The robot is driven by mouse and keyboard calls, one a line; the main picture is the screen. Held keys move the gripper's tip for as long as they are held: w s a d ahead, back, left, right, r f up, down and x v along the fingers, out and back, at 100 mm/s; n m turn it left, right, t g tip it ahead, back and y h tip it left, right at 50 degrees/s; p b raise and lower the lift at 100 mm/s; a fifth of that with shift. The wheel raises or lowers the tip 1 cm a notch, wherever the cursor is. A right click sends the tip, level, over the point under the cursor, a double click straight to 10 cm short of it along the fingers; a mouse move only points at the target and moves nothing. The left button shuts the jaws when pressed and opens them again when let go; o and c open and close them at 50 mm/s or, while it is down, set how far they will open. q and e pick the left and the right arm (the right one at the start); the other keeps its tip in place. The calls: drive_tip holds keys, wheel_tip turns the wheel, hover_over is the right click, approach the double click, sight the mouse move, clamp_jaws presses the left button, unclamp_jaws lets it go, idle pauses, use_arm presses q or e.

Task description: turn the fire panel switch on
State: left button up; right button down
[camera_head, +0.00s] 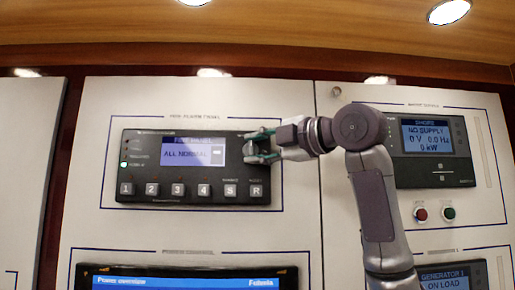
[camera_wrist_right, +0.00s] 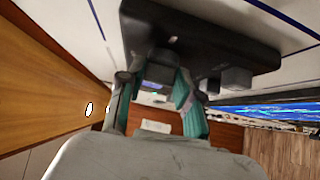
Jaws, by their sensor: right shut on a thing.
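The fire panel (camera_head: 180,188) is a dark unit on the white wall board. Its screen (camera_head: 186,152) reads "ALL NORMAL" and a green light shows at its left. My right gripper (camera_head: 261,146) is at the panel's upper right corner, shut on the fire panel switch, a small dark knob that its fingers largely hide in the head view. In the right wrist view the switch (camera_wrist_right: 161,66) sits between the green-padded fingers, against the dark panel (camera_wrist_right: 215,38). Its exact turn angle is hard to tell. My left gripper is not in view.
A row of grey buttons (camera_head: 177,190) runs along the panel's lower edge, close below my gripper. A second panel (camera_head: 432,150) reading "NO SUPPLY" is to the right, with red and green buttons (camera_head: 434,214) below. A blue display (camera_head: 180,282) is underneath.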

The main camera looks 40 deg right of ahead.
drive_tip(key=shift+f, duration=0.15)
drive_tip(key=shift+f+m+t+b, duration=0.25)
drive_tip(key=shift+m+t+b, duration=0.3)
drive_tip(key=shift+b, duration=0.4)
drive_tip(key=shift+w+a+f+m+t+h+b, duration=0.2)
drive_tip(key=shift+m+t+h+b, duration=0.6)
drive_tip(key=shift+m+h+b, duration=1.9)
drive_tip(key=shift+w+a+f+m+t+h+b, duration=0.15)
drive_tip(key=shift+m+t+h+b, duration=0.75)
drive_tip(key=shift+m+h, duration=3.55)
drive_tip(key=shift+w+a+f+m+t+h+b, duration=0.2)
drive_tip(key=shift+m+t+h+b, duration=1.05)
drive_tip(key=shift+m, duration=4.25)
drive_tip(key=shift+s+r+m+g+h+b, duration=0.2)
drive_tip(key=shift+s+m+g+h+b, duration=0.1)
drive_tip(key=shift+m+g+h+b, duration=0.45)
drive_tip(key=c, duration=0.8)
unclamp_jaws()
drive_tip(key=shift+w+n, duration=0.1)
drive_tip(key=shift+n, duration=0.15)
